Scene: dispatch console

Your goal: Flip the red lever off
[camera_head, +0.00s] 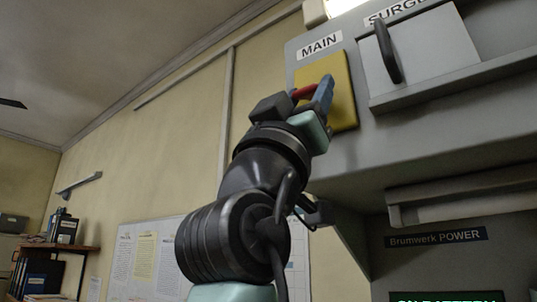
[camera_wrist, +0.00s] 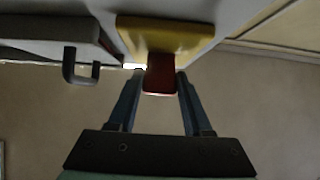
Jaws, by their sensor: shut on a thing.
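The red lever (camera_head: 304,91) sticks out from a yellow plate (camera_head: 343,88) under the MAIN label on the grey console. In the wrist view the lever (camera_wrist: 160,74) hangs in front of the yellow plate (camera_wrist: 168,36). My gripper (camera_head: 314,92) is at the lever, and its blue fingers hide part of it. In the wrist view my gripper (camera_wrist: 160,82) has one fingertip on each side of the lever, shut on it.
Right of the yellow plate is a panel marked SURGE (camera_head: 420,48) with a black handle (camera_head: 387,52). A grey ledge (camera_head: 455,82) juts out below that panel. A Brumwerk POWER unit (camera_head: 436,238) sits lower right. Open room lies left of my arm.

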